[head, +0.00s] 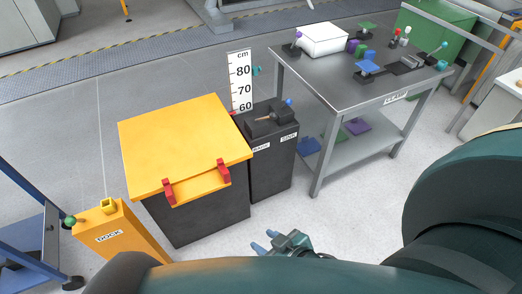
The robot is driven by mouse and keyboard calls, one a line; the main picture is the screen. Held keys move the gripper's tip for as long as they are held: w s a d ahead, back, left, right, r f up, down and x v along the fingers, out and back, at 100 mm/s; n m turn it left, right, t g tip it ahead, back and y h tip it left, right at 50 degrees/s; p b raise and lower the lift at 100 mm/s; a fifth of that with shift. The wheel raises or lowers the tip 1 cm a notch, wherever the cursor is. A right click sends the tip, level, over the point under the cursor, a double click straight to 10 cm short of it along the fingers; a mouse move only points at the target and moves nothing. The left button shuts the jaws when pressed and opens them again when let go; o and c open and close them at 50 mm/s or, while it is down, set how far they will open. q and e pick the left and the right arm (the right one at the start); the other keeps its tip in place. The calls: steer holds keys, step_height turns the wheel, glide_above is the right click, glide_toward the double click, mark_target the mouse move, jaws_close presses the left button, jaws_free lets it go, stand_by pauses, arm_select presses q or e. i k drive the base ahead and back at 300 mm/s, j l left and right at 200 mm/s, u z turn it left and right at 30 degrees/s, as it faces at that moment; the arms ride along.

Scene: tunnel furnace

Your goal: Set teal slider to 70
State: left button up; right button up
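The teal slider (256,71) is a small knob at the right edge of a white upright scale board (240,88) marked in cm, with 80, 70 and 60 showing. The slider sits about level with the 80. The lower part of the scale is hidden behind the dark cabinet and yellow-lidded box. My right gripper (265,241) is at the bottom middle, in front of the cabinet and far from the slider. Its two blue fingertips are apart with nothing seen between them. My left gripper is not in view.
A yellow-lidded dark box (185,147) and a dark cabinet (272,165) with a blue-knobbed lever stand before the scale. A grey table (345,93) with small objects stands to the right. A yellow post (122,232) marked DOCK is at the lower left.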

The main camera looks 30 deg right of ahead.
mark_target(254, 70)
steer(key=l+u, duration=0.1)
steer(key=l, duration=0.65)
steer(key=l+u, duration=0.1)
steer(key=l, duration=0.6)
steer(key=l+u, duration=0.1)
steer(key=l, duration=0.65)
steer(key=k+l+u, duration=0.1)
steer(key=l, duration=0.6)
steer(key=k+l+u, duration=0.1)
steer(key=l, duration=0.6)
